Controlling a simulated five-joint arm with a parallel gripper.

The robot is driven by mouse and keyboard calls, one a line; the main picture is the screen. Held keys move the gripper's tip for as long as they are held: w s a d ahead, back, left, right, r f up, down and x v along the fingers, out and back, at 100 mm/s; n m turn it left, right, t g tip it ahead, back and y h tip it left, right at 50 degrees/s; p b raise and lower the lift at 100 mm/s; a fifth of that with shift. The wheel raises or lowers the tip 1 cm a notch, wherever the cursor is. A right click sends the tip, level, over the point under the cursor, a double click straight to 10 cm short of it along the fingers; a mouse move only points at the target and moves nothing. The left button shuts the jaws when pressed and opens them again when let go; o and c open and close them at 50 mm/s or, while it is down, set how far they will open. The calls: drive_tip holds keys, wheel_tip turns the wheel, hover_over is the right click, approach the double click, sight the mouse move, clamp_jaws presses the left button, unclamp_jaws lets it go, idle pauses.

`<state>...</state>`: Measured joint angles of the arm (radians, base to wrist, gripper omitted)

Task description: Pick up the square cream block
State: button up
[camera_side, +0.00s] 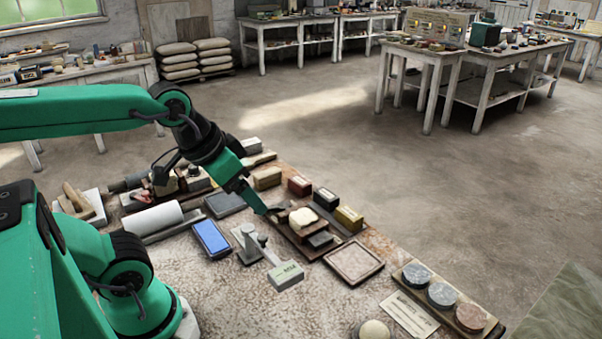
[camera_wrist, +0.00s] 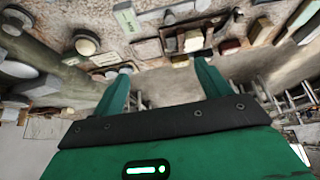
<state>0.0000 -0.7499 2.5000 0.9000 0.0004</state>
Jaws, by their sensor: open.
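The cream block (camera_side: 302,217) sits on a brown wooden tray (camera_side: 327,250) in the side view, beside a small dark block (camera_side: 320,240). A pale block, which looks like the same one, shows in the wrist view (camera_wrist: 193,41) just beyond my right-hand finger. My gripper (camera_side: 263,208) is open and empty, angled down a little left of the tray in the side view. In the wrist view my gripper (camera_wrist: 163,68) shows its two green fingers well apart, with nothing between them. How high the fingertips are above the bench is hard to tell.
A red box (camera_side: 299,186), a dark box (camera_side: 326,199) and a yellow box (camera_side: 348,219) stand behind the tray. A framed tile (camera_side: 353,262) lies in front. A grey-topped stand piece (camera_side: 285,275) and a blue-screened device (camera_side: 211,239) are nearby. Round discs (camera_side: 441,295) are at right.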

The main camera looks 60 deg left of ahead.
drive_tip(key=shift+w, duration=0.1)
drive_tip(key=m+g, duration=0.5)
drive_tip(key=m, duration=1.2)
hover_over(304, 216)
drive_tip(key=f, duration=1.3)
drive_tip(key=shift+s+d+f, duration=0.2)
drive_tip(key=shift+s+f, duration=0.05)
drive_tip(key=shift+f, duration=0.15)
drive_tip(key=shift+w+a+f+m+g, duration=0.15)
drive_tip(key=shift+f+m, duration=0.1)
drive_tip(key=shift+f, duration=0.05)
drive_tip(key=shift+w+a+f+m+g, duration=0.1)
drive_tip(key=shift+f+m+g, duration=0.05)
drive_tip(key=shift+f+m, duration=0.15)
drive_tip(key=shift+f, duration=0.1)
drive_tip(key=shift+f, duration=3.75)
drive_tip(key=c, duration=1.3)
